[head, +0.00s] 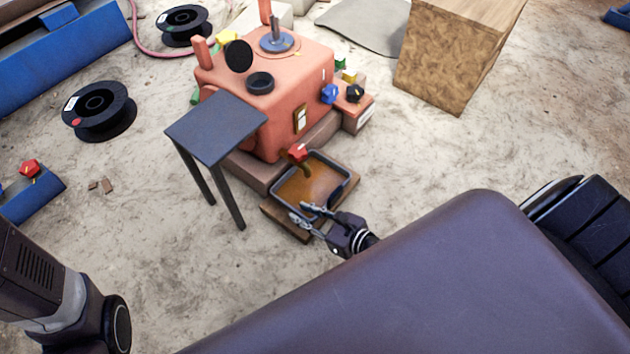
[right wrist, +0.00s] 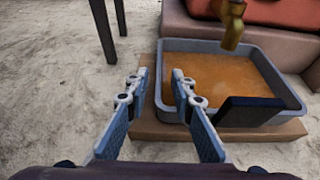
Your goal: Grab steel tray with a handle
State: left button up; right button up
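The steel tray (head: 348,194) is a grey rectangular tray holding brown liquid or material. It rests on a wooden board at the foot of the red machine. In the right wrist view the tray (right wrist: 270,75) shows a dark flat piece, perhaps its handle (right wrist: 250,111), at its near right side. My right gripper (head: 302,213) is open and empty at the tray's near edge. In the right wrist view my right gripper (right wrist: 158,82) has its right finger overlapping the tray's left wall and its left finger outside; contact cannot be told. My left gripper is out of view.
The red machine (head: 283,115) stands behind the tray, with a tap (right wrist: 232,22) above it. A small dark table (head: 215,128) stands left of the tray. A wooden block (head: 450,50) and black spools (head: 98,110) lie farther off.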

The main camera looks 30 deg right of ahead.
aim_at(293, 209)
jog(key=b+x, duration=0.1)
jog(key=x, duration=0.3)
jog(key=shift+f+b, duration=0.15)
jog(key=shift+b, duration=0.25)
jog(key=shift+c, duration=0.4)
grip_shut()
jog(key=shift+w, duration=0.1)
